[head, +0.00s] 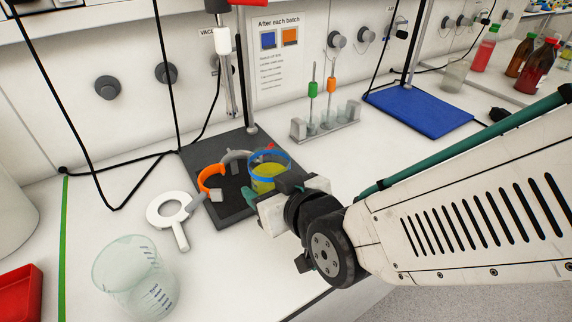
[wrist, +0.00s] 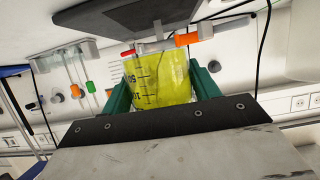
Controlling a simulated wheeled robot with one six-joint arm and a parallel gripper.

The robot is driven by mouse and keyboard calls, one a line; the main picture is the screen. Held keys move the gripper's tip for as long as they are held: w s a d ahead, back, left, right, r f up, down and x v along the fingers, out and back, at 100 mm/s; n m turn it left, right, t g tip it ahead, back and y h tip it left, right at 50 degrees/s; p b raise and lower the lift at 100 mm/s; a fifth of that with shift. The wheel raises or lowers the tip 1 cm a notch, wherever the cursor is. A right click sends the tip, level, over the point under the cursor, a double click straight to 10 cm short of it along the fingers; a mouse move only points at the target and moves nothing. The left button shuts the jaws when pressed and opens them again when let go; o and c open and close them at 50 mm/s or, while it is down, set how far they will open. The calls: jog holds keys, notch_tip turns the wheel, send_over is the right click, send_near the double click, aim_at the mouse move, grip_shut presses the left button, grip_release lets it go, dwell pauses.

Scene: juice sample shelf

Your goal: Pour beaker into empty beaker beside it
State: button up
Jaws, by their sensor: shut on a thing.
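A beaker of yellow liquid (head: 266,172) with a blue rim is in my gripper (head: 268,188), over the dark stand base in the head view. The wrist view shows the same beaker (wrist: 162,88), its scale marks and yellow liquid visible, between the green fingers of my gripper (wrist: 161,92). My gripper is shut on it. It looks about upright in the head view; I cannot tell whether it touches the base. An empty clear beaker (head: 128,262) stands on the white bench at lower left, apart from my gripper.
The dark stand base (head: 238,206) carries an orange clamp (head: 207,177) close to the held beaker. A white ring with a handle (head: 160,222) lies between the two beakers. A red tray (head: 22,295) is at far left. A blue mat (head: 420,112) lies at back right.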

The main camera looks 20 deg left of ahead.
jog(key=shift+o, duration=1)
jog(key=c, duration=0.4)
jog(key=shift+a+r, duration=0.15)
jog(key=shift+a, duration=0.2)
jog(key=s+a+n+g+y, duration=0.1)
jog(key=s+a+n+g, duration=0.2)
jog(key=a, duration=0.4)
jog(key=s+a+n+g+y, duration=0.2)
jog(key=s+a+n+g, duration=0.2)
jog(key=a+n+g, duration=0.2)
jog(key=shift+s+a+r+g, duration=0.15)
jog(key=shift+a+g, duration=0.35)
jog(key=shift+a, duration=0.7)
